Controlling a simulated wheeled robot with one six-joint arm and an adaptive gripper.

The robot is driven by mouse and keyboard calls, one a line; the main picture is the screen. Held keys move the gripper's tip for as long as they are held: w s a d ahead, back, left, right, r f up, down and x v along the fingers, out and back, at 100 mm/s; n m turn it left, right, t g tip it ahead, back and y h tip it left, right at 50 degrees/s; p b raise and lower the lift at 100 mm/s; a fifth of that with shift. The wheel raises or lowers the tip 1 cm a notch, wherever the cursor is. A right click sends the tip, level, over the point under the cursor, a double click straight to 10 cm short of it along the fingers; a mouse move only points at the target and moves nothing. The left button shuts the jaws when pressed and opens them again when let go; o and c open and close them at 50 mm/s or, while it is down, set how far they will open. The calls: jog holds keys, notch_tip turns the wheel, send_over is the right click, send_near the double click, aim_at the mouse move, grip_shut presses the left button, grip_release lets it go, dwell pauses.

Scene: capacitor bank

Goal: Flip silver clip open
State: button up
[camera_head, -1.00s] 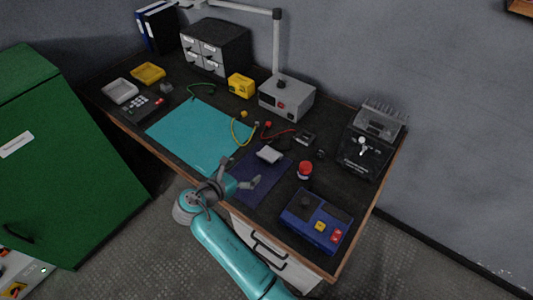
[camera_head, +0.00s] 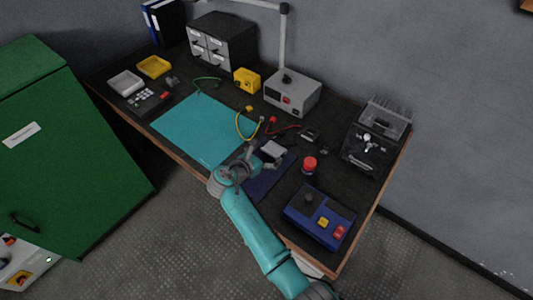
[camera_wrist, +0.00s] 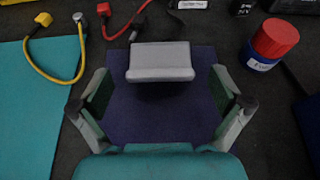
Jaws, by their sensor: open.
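The silver clip (camera_wrist: 160,62) is a pale grey block with a flat top and a lip at the front. It lies on the far part of a dark purple mat (camera_wrist: 158,125). In the head view the clip (camera_head: 273,149) is just beyond my gripper (camera_head: 262,156). In the wrist view my gripper (camera_wrist: 161,104) is open, its two fingers spread wide on either side of the mat. The clip is ahead of the fingertips and between their lines, with nothing held. I cannot tell whether the fingers touch the mat.
A red-capped jar (camera_wrist: 271,44) stands right of the clip. Yellow (camera_wrist: 62,60) and red (camera_wrist: 122,18) cables lie left and behind. A teal mat (camera_head: 203,130) is to the left. A blue box (camera_head: 318,217) stands at the front right, and a grey power unit (camera_head: 292,92) at the back.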

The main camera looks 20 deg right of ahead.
jog(key=c, duration=1.2)
jog(key=shift+o, duration=0.2)
